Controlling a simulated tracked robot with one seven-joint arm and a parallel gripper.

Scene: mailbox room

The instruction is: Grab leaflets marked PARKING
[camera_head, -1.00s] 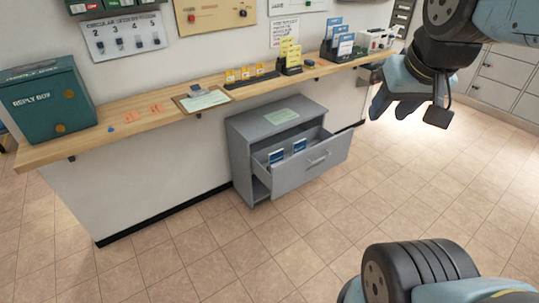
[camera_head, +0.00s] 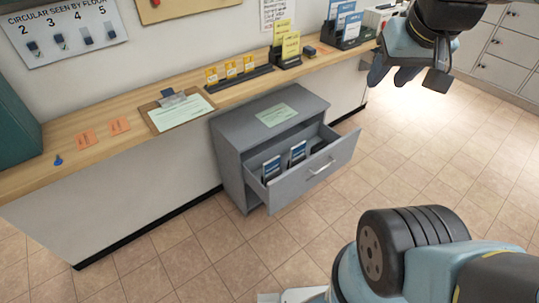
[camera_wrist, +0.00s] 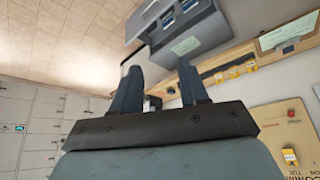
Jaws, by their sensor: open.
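My gripper (camera_head: 392,76) is open and empty, up at the right in the head view, in front of the counter's far end. Its two fingers point up, apart, in the wrist view (camera_wrist: 157,69). Blue and white leaflets (camera_head: 343,24) stand in a black holder (camera_head: 352,41) near the counter's right end. Yellow leaflets (camera_head: 290,46) stand in a black holder left of it. More blue-and-white leaflets (camera_head: 271,168) stand inside the open drawer (camera_head: 310,178) of the grey cabinet. The word PARKING cannot be read on any of them.
The wooden counter (camera_head: 100,105) runs along the wall. It carries a clipboard (camera_head: 180,110), orange slips (camera_head: 120,126), a blue pin (camera_head: 58,160) and a strip of small yellow cards (camera_head: 231,70). The open drawer sticks out over the tiled floor (camera_head: 430,165), which is clear at the right.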

